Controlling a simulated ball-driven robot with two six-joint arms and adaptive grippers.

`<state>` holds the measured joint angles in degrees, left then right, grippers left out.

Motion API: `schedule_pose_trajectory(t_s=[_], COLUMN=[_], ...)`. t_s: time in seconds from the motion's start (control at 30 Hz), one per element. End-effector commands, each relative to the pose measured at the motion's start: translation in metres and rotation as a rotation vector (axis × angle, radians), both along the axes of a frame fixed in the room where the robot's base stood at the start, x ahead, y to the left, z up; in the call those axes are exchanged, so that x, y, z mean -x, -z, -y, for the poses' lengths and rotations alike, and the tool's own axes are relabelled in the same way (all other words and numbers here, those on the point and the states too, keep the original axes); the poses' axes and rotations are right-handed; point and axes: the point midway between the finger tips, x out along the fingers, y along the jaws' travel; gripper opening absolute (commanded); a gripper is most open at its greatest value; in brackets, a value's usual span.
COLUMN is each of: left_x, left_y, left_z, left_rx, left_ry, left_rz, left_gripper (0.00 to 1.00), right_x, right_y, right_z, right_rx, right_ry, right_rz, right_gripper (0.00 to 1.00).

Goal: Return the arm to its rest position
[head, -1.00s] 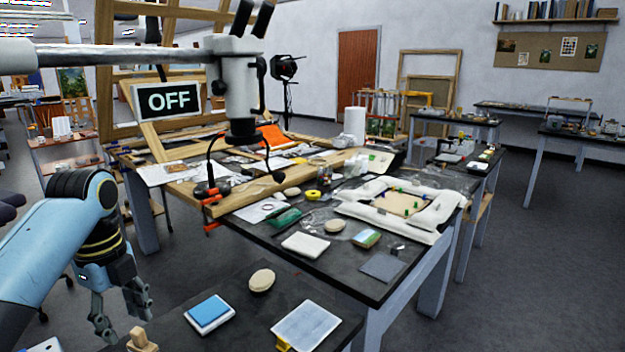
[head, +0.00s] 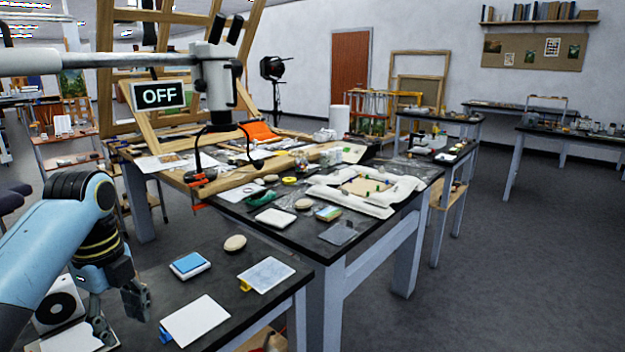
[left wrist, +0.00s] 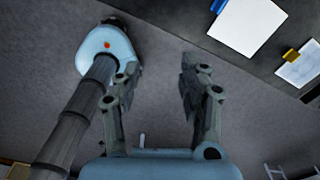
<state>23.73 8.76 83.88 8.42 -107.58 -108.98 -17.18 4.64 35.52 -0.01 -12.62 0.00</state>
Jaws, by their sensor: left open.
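My left gripper (head: 122,318) hangs from the blue arm at the lower left of the head view, fingers pointing down. It is open and empty, beside the left edge of the near dark table (head: 215,282). In the left wrist view my left gripper (left wrist: 155,90) has its two fingers spread apart with only grey floor between them. My blue and grey arm part shows at the left of that view. My right gripper is in neither view.
The near table holds a white sheet (head: 195,320), a blue-topped block (head: 189,264), a tan oval pad (head: 235,243) and a pale clipped panel (head: 266,274). Behind it, a larger table bears a padded white frame (head: 376,208). An "OFF" sign (head: 160,95) hangs above. Floor is clear at right.

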Motion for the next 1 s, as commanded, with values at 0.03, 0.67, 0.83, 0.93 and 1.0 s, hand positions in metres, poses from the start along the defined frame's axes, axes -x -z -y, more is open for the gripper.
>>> schedule_pose_trajectory(t_s=[0.03, 0.67, 0.83, 0.93, 1.0], left_x=[0.000, 0.088, 0.140, 0.184, 0.220], left_y=[0.000, 0.134, 0.214, 0.279, 0.327], left_z=[0.000, 0.005, 0.005, 0.005, 0.005], left_rx=[0.000, 0.010, 0.000, -0.019, -0.041], left_ry=[0.000, -0.007, -0.061, -0.150, -0.239], left_rz=[0.000, -0.208, -0.293, -0.339, -0.359], left_gripper=[0.43, 0.43, 0.43, 0.43, 0.43], right_x=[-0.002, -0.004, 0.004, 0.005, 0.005], right_y=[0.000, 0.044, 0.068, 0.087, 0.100], right_z=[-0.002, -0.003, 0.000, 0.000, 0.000], right_rx=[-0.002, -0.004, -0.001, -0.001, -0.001], right_ry=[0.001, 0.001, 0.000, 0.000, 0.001], right_rz=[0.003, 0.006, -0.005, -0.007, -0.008], right_gripper=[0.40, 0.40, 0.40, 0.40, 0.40])
